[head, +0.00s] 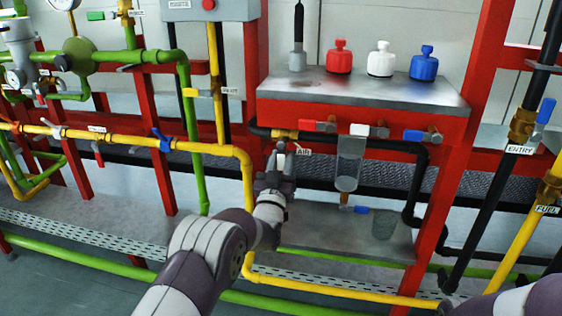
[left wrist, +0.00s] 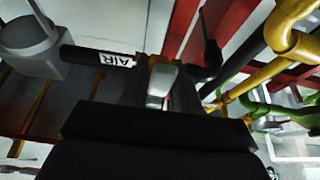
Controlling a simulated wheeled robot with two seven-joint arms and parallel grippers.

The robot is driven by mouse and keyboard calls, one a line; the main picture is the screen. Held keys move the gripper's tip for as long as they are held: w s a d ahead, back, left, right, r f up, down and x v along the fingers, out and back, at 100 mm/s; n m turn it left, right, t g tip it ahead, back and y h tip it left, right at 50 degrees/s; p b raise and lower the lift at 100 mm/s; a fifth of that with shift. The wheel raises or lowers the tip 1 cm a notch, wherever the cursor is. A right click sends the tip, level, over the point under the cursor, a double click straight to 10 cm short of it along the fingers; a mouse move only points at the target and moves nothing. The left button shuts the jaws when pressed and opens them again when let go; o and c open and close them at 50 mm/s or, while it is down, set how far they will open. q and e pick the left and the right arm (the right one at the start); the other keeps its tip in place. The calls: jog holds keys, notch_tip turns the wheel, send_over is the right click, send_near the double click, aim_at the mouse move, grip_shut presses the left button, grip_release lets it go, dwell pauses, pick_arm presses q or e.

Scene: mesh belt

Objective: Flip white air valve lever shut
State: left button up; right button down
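The air valve is on the black and yellow pipe under the bench, beside the AIR label (head: 303,149), which also shows in the left wrist view (left wrist: 116,60). Its white lever (left wrist: 160,84) hangs from the yellow fitting in the left wrist view. In the head view my gripper mostly hides the lever. My left gripper (head: 281,160) is just below the valve, its fingers apart. In the left wrist view the lever lies between the dark fingers; I cannot tell if they touch it. My right gripper is out of view.
Red, white and blue valve levers sit along the bench front, right of AIR, above a clear cup (head: 348,170). Red (head: 339,57), white (head: 380,60) and blue (head: 423,63) bottles stand on the bench (head: 330,88). A yellow pipe (head: 247,200) runs left of my gripper.

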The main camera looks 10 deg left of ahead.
pick_arm(q)
jog(key=shift+o, duration=1)
jog(key=shift+s+f, duration=0.1)
jog(key=shift+s, duration=0.3)
jog(key=p+v, duration=0.3)
jog(key=v, duration=0.9)
jog(key=shift+w+f, duration=0.1)
